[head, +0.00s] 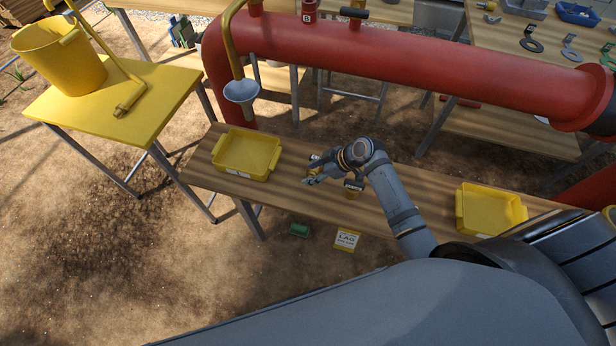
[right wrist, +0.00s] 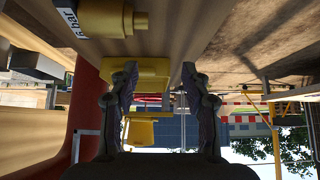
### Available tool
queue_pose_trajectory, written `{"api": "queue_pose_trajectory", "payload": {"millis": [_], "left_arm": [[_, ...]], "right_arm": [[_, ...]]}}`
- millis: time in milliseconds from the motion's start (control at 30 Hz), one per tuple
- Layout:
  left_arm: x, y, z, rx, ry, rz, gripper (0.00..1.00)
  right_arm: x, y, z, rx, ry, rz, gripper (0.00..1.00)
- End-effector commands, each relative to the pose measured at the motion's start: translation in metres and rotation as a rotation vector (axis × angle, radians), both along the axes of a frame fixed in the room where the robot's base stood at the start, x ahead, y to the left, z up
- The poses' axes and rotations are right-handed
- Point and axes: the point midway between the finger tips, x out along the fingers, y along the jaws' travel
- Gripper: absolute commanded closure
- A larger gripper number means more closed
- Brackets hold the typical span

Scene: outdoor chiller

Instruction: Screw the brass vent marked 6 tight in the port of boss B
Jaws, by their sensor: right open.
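A brass piece (right wrist: 125,20) lies on the bench at the top of the right wrist view, beside a pale label ending in "bar" (right wrist: 68,18). In the head view a small brass piece with a dark label (head: 353,188) sits on the bench beside my right wrist. Any mark 6 is not readable. My right gripper (head: 311,175) is open low over the bench; its fingers (right wrist: 158,95) have nothing between them. The boss with a white mark (head: 308,16), seemingly B, stands on the red pipe; its port is not clearly visible. My left gripper is out of view.
The wooden bench (head: 285,190) holds yellow trays left (head: 246,176) and right (head: 508,230). The red pipe (head: 420,58) runs behind it, with a funnel (head: 240,92) hanging in front. A yellow table (head: 130,108) with a bucket (head: 58,62) stands left.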

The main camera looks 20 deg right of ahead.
Motion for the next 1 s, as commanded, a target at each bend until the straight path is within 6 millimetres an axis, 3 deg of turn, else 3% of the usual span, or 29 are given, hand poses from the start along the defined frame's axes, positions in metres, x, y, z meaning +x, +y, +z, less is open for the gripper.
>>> {"api": "queue_pose_trajectory", "payload": {"millis": [100, 600, 1000], "left_arm": [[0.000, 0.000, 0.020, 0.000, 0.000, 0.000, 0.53], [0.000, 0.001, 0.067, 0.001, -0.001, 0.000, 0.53], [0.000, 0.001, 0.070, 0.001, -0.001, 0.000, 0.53]], "right_arm": [[-0.006, -0.009, 0.018, -0.002, 0.001, 0.001, 0.53], [-0.027, -0.040, 0.063, -0.002, -0.001, 0.000, 0.53], [-0.030, -0.044, 0.065, 0.001, -0.001, 0.000, 0.53]]}}
